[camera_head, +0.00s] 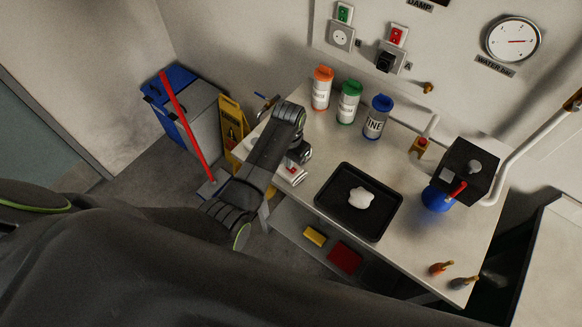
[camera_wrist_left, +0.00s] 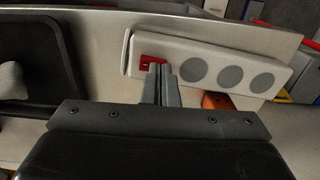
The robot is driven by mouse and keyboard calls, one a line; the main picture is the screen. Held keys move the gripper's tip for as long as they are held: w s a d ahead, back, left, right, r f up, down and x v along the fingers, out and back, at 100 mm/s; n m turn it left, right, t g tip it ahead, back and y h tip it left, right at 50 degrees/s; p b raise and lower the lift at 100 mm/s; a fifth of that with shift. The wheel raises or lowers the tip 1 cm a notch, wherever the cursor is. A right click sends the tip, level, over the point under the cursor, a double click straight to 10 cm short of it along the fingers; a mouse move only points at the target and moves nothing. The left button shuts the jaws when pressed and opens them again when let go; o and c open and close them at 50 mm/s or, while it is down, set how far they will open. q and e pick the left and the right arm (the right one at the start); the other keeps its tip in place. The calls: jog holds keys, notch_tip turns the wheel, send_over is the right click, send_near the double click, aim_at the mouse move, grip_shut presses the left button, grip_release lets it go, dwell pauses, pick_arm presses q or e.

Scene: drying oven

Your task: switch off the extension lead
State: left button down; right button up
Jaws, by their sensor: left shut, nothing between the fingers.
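The extension lead (camera_wrist_left: 222,62) is a white strip with several round grey sockets and a red switch (camera_wrist_left: 150,61) at one end. In the head view the lead (camera_head: 291,173) lies near the left edge of the table, partly hidden by my left arm. My left gripper (camera_wrist_left: 160,70) is shut and empty, its fingertips right at the red switch. I cannot tell whether the tips touch it or which way the switch is tipped. In the head view the left gripper (camera_head: 293,163) is over the red end of the lead. My right gripper is not in view.
A black tray (camera_head: 325,197) with a white lump lies to the right of the lead. Orange (camera_head: 321,92), green (camera_head: 348,105) and blue (camera_head: 376,120) capped containers stand behind. A yellow sign (camera_head: 233,125) and cleaning cart (camera_head: 190,110) are on the floor at left.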

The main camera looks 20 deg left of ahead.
pick_arm(q)
jog(key=shift+f, duration=0.25)
jog(key=shift+s+r, duration=0.1)
notch_tip(320, 180, up, 3)
jog(key=p, duration=0.2)
jog(key=shift+p, duration=0.3)
jog(key=shift+r, duration=2)
